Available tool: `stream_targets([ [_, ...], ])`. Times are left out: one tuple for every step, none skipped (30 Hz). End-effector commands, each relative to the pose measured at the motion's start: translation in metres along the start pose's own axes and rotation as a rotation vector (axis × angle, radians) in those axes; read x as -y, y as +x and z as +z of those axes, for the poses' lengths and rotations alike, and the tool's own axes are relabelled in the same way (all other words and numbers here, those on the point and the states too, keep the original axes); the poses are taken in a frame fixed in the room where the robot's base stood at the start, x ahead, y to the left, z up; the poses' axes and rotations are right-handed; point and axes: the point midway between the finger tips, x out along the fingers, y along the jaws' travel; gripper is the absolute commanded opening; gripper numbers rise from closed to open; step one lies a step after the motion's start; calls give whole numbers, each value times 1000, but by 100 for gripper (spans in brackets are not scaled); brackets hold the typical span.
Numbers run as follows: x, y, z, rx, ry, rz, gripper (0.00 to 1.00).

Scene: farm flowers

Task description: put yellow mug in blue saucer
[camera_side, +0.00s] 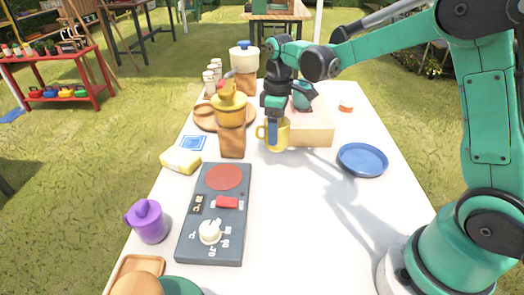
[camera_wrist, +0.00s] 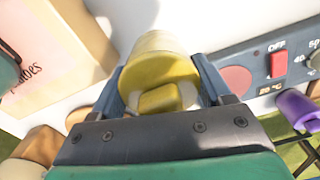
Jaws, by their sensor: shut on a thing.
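The yellow mug (camera_side: 277,134) is upright in the side view, at the end of my gripper (camera_side: 274,118). In the wrist view the yellow mug (camera_wrist: 160,75) sits between the two fingers of my gripper (camera_wrist: 160,90), which is shut on it. I cannot tell for sure how far the mug is above the white table. The blue saucer (camera_side: 362,159) lies empty on the table to the right of the mug. The saucer does not show in the wrist view.
A box (camera_side: 312,131) stands right behind the mug.

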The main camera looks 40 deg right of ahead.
Motion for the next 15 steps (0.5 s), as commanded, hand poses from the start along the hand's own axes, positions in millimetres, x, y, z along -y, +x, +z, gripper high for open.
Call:
stream_targets([
  [1, -16, 0, 0, 0, 0, 0],
  [1, -25, 0, 0, 0, 0, 0],
  [1, -37, 1, 0, 0, 0, 0],
  [1, -46, 0, 0, 0, 0, 0],
  [1, -54, 0, 0, 0, 0, 0],
  [2, -65, 1, 0, 0, 0, 0],
  [2, -73, 0, 0, 0, 0, 0],
  [2, -80, 0, 0, 0, 0, 0],
  [2, -90, 0, 0, 0, 0, 0],
  [2, -97, 0, 0, 0, 0, 0],
  [2, -103, 0, 0, 0, 0, 0],
  [2, -110, 0, 0, 0, 0, 0],
  [2, -116, 0, 1, 0, 0, 0],
  [3, -121, 0, 1, 0, 0, 0],
  [2, -126, 0, 1, 0, 0, 0],
])
